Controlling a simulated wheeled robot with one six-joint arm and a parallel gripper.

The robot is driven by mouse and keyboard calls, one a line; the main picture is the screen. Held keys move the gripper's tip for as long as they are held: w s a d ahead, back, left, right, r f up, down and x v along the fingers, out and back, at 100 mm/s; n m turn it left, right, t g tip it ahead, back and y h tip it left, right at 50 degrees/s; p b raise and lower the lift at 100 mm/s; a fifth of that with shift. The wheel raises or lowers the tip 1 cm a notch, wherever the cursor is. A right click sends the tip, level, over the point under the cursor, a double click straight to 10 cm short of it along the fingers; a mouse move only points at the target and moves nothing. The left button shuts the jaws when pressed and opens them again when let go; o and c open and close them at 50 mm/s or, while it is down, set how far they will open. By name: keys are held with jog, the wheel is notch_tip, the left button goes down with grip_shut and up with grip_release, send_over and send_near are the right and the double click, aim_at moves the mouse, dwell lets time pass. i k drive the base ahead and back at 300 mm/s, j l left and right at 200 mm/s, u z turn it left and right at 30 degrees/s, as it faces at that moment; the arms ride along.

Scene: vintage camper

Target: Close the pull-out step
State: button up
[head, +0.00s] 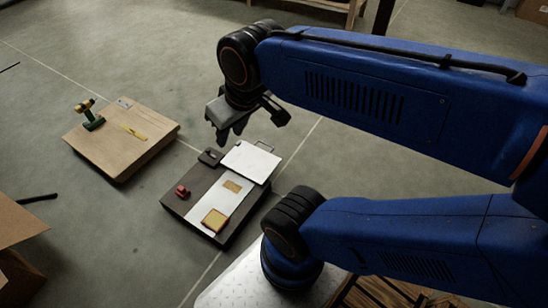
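A low dark unit (178,208) sits on the floor near the picture's middle. A white plate (250,162) with a thin wire handle (264,146) lies at its far right end and looks like the pull-out step. I cannot tell how far the plate stands out from the unit. My gripper (243,124) hangs above and a little left of the plate, seemingly apart from it. Its dark fingers point downward and nothing shows held in them. The gap between the fingertips is unclear from this angle.
A wooden board (105,150) with a drill (92,117) stands left. Grey floor lies clear between them.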

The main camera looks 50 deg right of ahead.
aim_at(254, 158)
jog(key=k+u, duration=0.35)
jog(key=k+j+u, duration=0.25)
jog(key=k+u, duration=0.15)
jog(key=l+u, duration=0.3)
jog(key=l, duration=0.45)
jog(key=k+l+u, duration=0.1)
jog(key=l+u, duration=0.25)
jog(key=l, duration=0.45)
jog(key=k+l, duration=0.1)
jog(key=l, duration=1.8)
jog(key=k+l, duration=0.15)
jog(key=l, duration=0.8)
jog(key=k+l, duration=0.1)
jog(key=l, duration=0.85)
jog(key=l+z, duration=0.15)
jog(key=l, duration=0.5)
jog(key=i+l+z, duration=0.15)
jog(key=l, duration=0.5)
